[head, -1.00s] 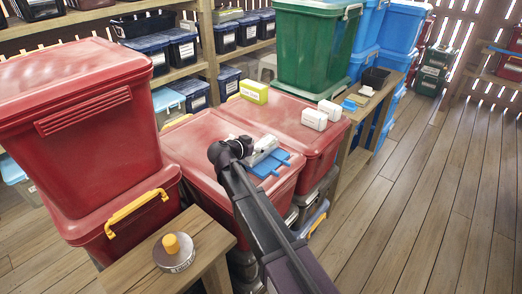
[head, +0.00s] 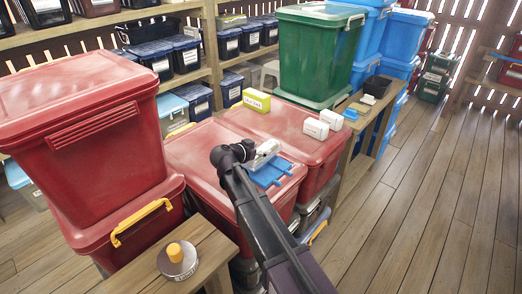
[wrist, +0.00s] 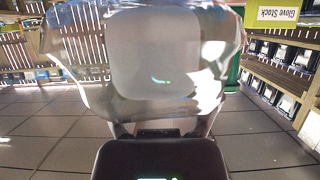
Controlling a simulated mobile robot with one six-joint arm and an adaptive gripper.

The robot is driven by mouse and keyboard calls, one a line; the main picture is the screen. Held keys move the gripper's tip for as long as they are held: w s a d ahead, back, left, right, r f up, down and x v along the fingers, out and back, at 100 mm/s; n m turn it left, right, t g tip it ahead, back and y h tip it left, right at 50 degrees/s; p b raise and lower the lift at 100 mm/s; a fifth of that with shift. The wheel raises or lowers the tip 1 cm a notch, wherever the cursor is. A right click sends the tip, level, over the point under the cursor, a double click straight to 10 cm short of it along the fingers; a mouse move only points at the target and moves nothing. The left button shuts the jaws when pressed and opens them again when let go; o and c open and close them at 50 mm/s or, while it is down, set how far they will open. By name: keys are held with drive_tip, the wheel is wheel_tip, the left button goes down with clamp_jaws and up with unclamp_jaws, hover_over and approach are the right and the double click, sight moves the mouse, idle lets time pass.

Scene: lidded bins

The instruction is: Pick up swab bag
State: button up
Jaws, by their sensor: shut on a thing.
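The swab bag, a clear glossy plastic bag with a pale grey-white patch (wrist: 155,65), fills the upper middle of the wrist view. My gripper (head: 262,156) is shut on it. In the head view the gripper and a whitish piece at its end are small, above the near red lid and just behind a blue ridged item. The arm and the bag hide the fingertips, so the exact grip point does not show.
The blue item (head: 268,174) lies on the red bin lid (head: 195,150). A yellow-green box (head: 257,100) and white boxes (head: 316,129) stand on the farther red lid. Tall red bins (head: 85,110) are at left, a green bin (head: 315,60) behind. Floor at right (head: 430,200) is clear.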

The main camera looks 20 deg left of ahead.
drive_tip(key=s+d+r+p, duration=0.1)
drive_tip(key=s+d+r, duration=0.1)
drive_tip(key=s, duration=1.4)
drive_tip(key=shift+d+r, duration=0.1)
drive_tip(key=shift+w, duration=0.15)
